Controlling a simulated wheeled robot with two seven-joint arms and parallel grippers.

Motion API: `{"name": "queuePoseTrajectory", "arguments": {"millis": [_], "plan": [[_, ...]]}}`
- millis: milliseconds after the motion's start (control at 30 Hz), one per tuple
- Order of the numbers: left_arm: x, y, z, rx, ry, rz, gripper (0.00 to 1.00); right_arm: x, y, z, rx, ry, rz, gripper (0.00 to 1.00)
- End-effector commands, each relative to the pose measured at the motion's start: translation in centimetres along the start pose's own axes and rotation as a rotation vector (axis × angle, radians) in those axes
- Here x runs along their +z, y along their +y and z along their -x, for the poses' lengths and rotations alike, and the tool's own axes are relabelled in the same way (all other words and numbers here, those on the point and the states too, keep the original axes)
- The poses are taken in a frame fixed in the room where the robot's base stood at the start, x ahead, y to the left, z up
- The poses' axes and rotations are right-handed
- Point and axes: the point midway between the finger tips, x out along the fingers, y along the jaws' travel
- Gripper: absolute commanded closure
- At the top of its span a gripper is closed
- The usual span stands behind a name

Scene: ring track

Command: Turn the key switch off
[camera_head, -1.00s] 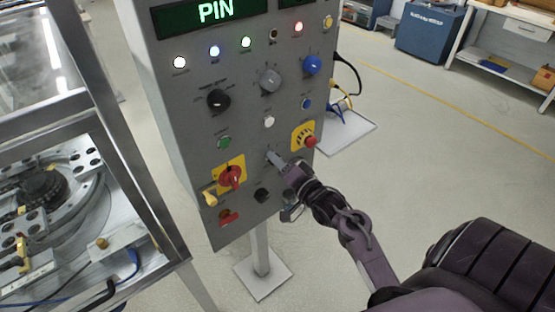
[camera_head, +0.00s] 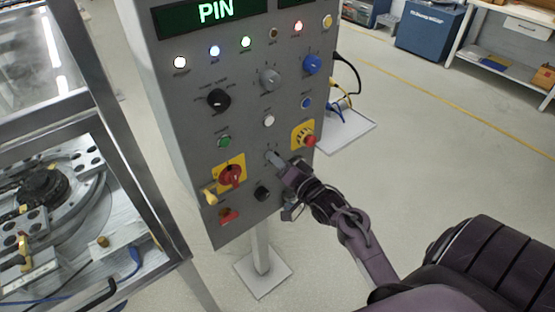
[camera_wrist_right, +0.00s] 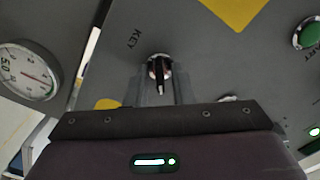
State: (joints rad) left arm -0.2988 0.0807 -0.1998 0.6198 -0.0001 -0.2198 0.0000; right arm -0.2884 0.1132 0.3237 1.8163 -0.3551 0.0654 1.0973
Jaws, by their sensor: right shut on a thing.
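The key switch (camera_wrist_right: 160,66) shows in the right wrist view beside the printed word KEY. It has a round metal collar with a dark key in it. My right gripper (camera_wrist_right: 160,88) has its two grey fingers on either side of the key and is shut on it. In the head view my right gripper (camera_head: 276,160) reaches the lower middle of the grey control panel (camera_head: 245,150). There its fingers and wrist mostly hide the key switch. My left gripper is not in view.
Close around sit a red rotary switch (camera_head: 231,175) on a yellow plate, a red emergency button (camera_head: 309,141), a black knob (camera_head: 262,194) and a white button (camera_head: 268,121). A metal-framed machine (camera_head: 130,170) stands at left.

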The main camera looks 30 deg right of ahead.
Motion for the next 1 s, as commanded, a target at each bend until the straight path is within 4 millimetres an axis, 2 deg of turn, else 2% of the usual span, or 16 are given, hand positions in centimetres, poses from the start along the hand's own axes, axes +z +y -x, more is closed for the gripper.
{"name": "queuePoseTrajectory", "arguments": {"millis": [600, 1000], "plan": [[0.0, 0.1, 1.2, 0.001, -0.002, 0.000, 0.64, 0.0, 0.0, 0.0, 0.000, -0.002, 0.562, 1.00], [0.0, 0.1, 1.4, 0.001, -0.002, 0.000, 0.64, 0.0, 0.0, 0.0, 0.000, -0.002, 0.835, 1.00]]}}
